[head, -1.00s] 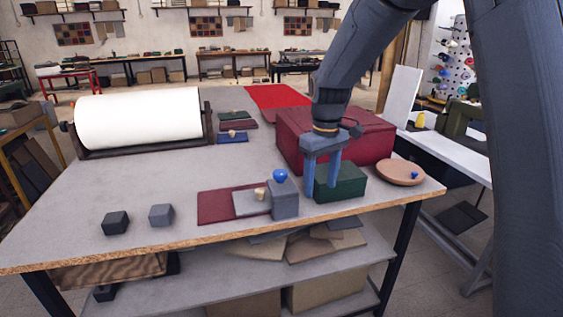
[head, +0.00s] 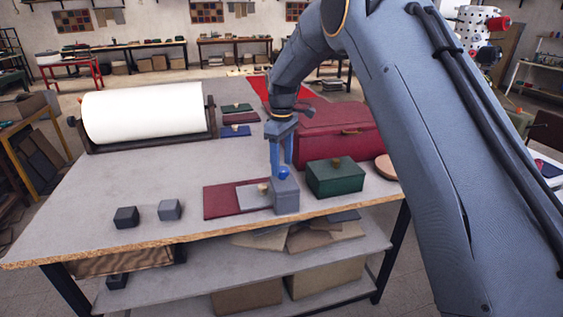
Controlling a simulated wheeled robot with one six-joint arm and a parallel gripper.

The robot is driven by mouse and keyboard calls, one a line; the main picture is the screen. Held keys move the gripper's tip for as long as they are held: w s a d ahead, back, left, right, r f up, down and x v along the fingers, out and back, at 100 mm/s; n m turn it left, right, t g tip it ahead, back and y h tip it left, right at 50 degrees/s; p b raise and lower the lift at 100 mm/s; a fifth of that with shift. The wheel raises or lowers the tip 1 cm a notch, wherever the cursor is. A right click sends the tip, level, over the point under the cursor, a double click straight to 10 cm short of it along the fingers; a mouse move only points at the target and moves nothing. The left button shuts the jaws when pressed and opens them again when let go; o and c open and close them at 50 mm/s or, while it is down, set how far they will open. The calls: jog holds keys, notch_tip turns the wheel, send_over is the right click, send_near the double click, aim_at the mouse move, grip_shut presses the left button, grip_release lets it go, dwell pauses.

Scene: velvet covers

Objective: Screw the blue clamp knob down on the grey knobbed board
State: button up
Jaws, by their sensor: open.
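The blue clamp knob (head: 284,173) sits on top of a grey block (head: 286,199) near the table's front edge. The grey knobbed board (head: 250,199) lies flat on a dark red board (head: 217,203), just left of the block. It has a small pale wooden knob (head: 263,188) near its right end. My gripper (head: 281,168) points down at the blue knob with its fingers open. One finger is at the knob's left and the other is behind it in the picture. I cannot tell whether they touch it.
A green box (head: 335,180) stands close right of the block, with a large dark red case (head: 345,140) behind. Two small dark blocks, a black one (head: 126,217) and a grey one (head: 169,210), stand left. A white roll (head: 143,113) is at back left. The table's middle left is clear.

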jog(key=shift+f, duration=0.75)
jog(key=shift+a, duration=0.1)
jog(key=c, duration=1)
jog(key=shift+m, duration=0.4)
jog(key=m+b, duration=0.2)
jog(key=m, duration=0.2)
jog(key=shift+m, duration=0.3)
jog(key=m+b, duration=0.1)
jog(key=m, duration=0.4)
jog(key=shift+r+m, duration=0.1)
jog(key=shift+m, duration=0.2)
